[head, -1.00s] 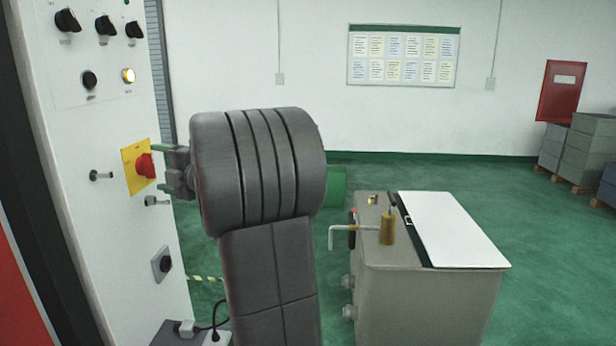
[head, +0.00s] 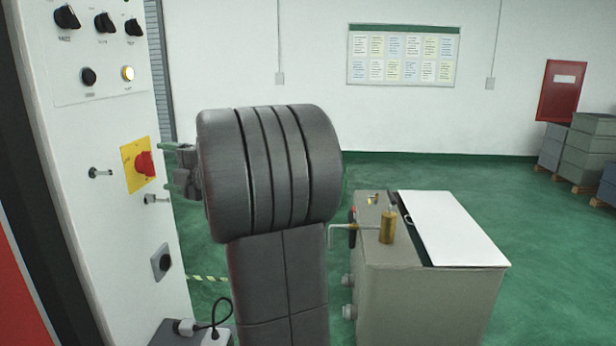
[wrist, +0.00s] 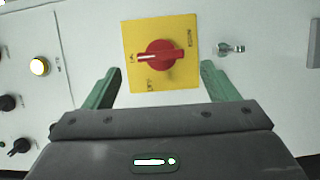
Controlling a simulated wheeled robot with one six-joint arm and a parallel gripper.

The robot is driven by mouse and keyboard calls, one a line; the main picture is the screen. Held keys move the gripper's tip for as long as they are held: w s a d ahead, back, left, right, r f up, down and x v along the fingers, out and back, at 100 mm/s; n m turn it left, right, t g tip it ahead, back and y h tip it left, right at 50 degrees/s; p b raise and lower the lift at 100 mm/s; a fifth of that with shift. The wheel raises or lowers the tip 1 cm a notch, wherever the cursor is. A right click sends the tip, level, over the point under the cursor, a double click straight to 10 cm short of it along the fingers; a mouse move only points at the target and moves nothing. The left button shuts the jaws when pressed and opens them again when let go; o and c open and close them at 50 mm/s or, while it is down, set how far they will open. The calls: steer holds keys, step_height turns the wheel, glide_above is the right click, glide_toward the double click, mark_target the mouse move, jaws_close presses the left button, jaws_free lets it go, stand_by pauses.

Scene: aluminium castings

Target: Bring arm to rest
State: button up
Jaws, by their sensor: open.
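My gripper (head: 168,170) is at the left of the head view, mostly behind my dark grey arm, with its green fingers toward the white control cabinet (head: 105,230). In the wrist view my gripper (wrist: 160,85) is open and empty, its two green fingers wide apart. Between them, on the cabinet face, shows a red rotary switch (wrist: 165,55) on a yellow plate (wrist: 140,30). In the head view the red switch (head: 145,164) is just left of the fingertips, with a visible gap.
A lit yellow lamp (head: 128,73) and black knobs (head: 67,18) are on the cabinet's upper part. A grey machine (head: 425,300) with a white lid (head: 450,228) and a brass cylinder (head: 387,228) stands right of my arm.

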mark_target(153, 163)
steer(key=x, duration=0.6)
steer(key=shift+w+a+f, duration=0.1)
steer(key=shift+a+f, duration=0.05)
steer(key=shift+f, duration=0.15)
steer(key=shift+f+n+b, duration=0.1)
steer(key=shift+n+b, duration=0.3)
steer(key=shift+n+y+b, duration=0.4)
steer(key=shift+n+b, duration=0.2)
steer(key=shift+b, duration=0.25)
steer(key=shift+n+b, duration=0.6)
steer(key=shift+b, duration=0.2)
steer(key=shift+n+y+b, duration=0.7)
steer(key=shift+n+b, duration=0.4)
steer(key=shift+n, duration=0.1)
steer(key=n, duration=0.1)
steer(key=n+y, duration=0.1)
steer(key=n, duration=0.2)
steer(key=shift+r+g+y+b, duration=0.25)
steer(key=shift+g+y+b, duration=0.05)
steer(key=shift+b, duration=0.05)
steer(key=n+g+y+p, duration=0.1)
steer(key=n, duration=0.3)
steer(key=shift+r+p, duration=0.1)
steer(key=shift+p, duration=0.2)
steer(key=b+v, duration=0.2)
steer(key=v, duration=0.5)
steer(key=shift+g, duration=0.3)
